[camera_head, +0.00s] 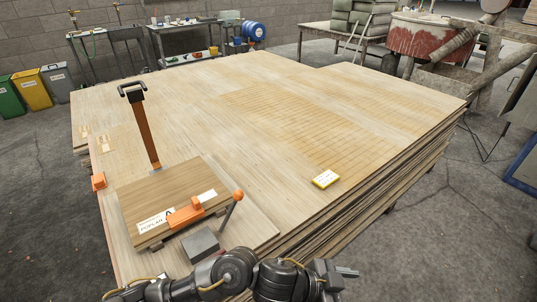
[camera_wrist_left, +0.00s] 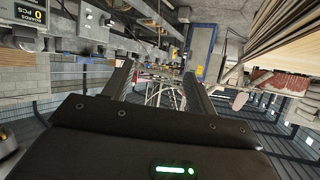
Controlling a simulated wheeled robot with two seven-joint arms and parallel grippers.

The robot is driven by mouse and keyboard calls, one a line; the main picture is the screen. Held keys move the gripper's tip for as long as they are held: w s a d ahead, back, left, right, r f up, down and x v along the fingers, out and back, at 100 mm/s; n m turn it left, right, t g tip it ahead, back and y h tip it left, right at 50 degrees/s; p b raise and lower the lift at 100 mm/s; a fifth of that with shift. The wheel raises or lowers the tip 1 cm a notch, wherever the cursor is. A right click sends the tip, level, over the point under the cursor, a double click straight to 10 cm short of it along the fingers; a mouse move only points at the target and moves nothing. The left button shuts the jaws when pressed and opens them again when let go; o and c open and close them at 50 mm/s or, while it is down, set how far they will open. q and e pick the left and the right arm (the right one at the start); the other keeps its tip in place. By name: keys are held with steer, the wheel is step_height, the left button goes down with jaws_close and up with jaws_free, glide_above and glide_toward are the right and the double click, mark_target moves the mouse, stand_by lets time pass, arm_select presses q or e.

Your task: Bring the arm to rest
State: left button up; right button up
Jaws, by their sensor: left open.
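My left arm (camera_head: 235,267) comes in along the bottom edge of the head view and reaches to the right. My left gripper (camera_head: 346,271) is at its end, pointing right, in front of the near side of the veneer stack. In the left wrist view my left gripper (camera_wrist_left: 158,84) has its two dark fingers spread apart with nothing between them. That view looks out tilted into the workshop, with the stack edge (camera_wrist_left: 270,38) at upper right. My right gripper is in neither view.
The wide veneer stack (camera_head: 300,100) fills the middle. Bins (camera_head: 37,91) stand at far left. Floor at right (camera_head: 440,230) is open.

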arm_select(q)
steer(key=w+a+f+n+t+y, duration=0.25)
steer(key=a+n+t, duration=0.2)
steer(key=a, duration=0.45)
steer(key=w+a+f+n+t+y, duration=0.1)
steer(key=w+a+n+t+y, duration=0.25)
steer(key=a+n, duration=0.4)
steer(key=s+a+f+n+g+y, duration=0.1)
steer(key=s+a+f+g+y, duration=0.15)
steer(key=s+a, duration=0.45)
steer(key=s+a+f+n+g+y, duration=0.15)
steer(key=s+a+f, duration=0.25)
steer(key=a, duration=0.7)
steer(key=s+a+f+n+g+y, duration=0.1)
steer(key=s+a+f+g+y, duration=0.15)
steer(key=s+a, duration=0.4)
step_height(320, 180, down, 24)
steer(key=a, duration=0.2)
steer(key=s+a+f+g+p, duration=0.1)
steer(key=s+a+f, duration=0.3)
steer(key=s+f, duration=1.2)
steer(key=shift+f+y, duration=0.35)
steer(key=shift+f, duration=0.05)
